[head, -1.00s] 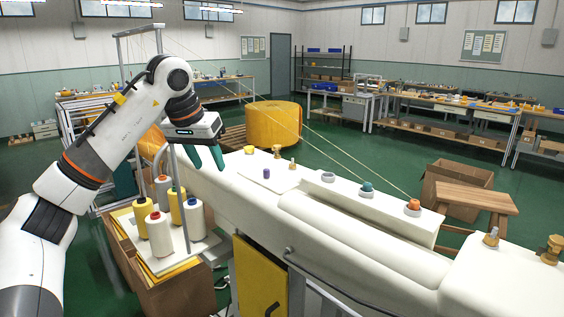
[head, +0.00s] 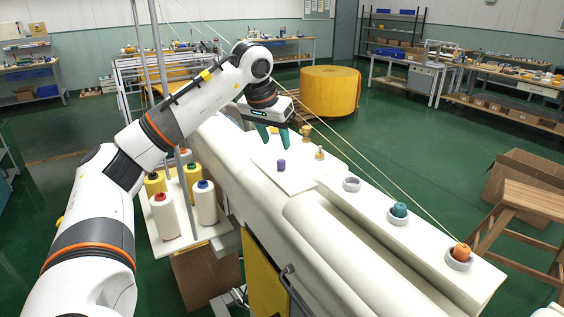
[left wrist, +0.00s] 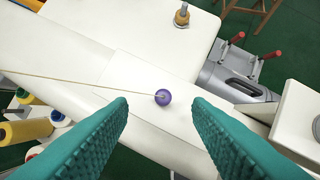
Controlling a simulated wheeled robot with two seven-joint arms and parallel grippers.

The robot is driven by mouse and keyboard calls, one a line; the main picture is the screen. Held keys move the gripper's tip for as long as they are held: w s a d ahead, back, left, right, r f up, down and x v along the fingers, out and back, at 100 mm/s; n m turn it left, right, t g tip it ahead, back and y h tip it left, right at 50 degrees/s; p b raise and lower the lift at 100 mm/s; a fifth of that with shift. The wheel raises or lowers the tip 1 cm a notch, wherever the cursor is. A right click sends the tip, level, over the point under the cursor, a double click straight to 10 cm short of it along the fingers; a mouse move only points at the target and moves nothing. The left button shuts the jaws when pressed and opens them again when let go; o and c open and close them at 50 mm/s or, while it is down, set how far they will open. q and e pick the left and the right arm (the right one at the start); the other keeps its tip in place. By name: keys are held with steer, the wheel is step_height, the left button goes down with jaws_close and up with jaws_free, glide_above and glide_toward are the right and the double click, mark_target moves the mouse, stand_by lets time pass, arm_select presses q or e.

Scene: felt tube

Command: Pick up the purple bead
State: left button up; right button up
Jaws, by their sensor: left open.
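The small purple bead (head: 281,165) sits on a flat white plate (head: 296,178) on the long white machine bed. In the left wrist view the bead (left wrist: 163,97) looks round and lies between my two teal fingertips, apart from both. A thin pale thread appears to run from the left to the bead in that view; I cannot tell whether it is attached. My left gripper (head: 275,141) is open and empty, pointing down just behind the bead in the head view. My right gripper is not in view.
Brass fittings (head: 319,154) stand near the bead. A white ledge to the right carries an empty grey cup (head: 352,184), a teal bead (head: 399,209) and an orange bead (head: 461,250) in cups. Thread spools (head: 164,214) stand at left. Taut threads cross behind the plate.

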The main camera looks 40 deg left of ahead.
mark_target(281, 160)
arm_select(q)
steer(key=shift+w+f, duration=0.3)
steer(key=shift+f, duration=0.3)
steer(key=x, duration=0.1)
steer(key=p+x, duration=0.2)
steer(key=x, duration=0.1)
steer(key=shift+s+d+f, duration=0.15)
steer(key=shift+s+f, duration=0.1)
steer(key=shift+s, duration=0.1)
steer(key=shift+w+f, duration=0.15)
steer(key=shift+f, duration=0.15)
jaws_close()
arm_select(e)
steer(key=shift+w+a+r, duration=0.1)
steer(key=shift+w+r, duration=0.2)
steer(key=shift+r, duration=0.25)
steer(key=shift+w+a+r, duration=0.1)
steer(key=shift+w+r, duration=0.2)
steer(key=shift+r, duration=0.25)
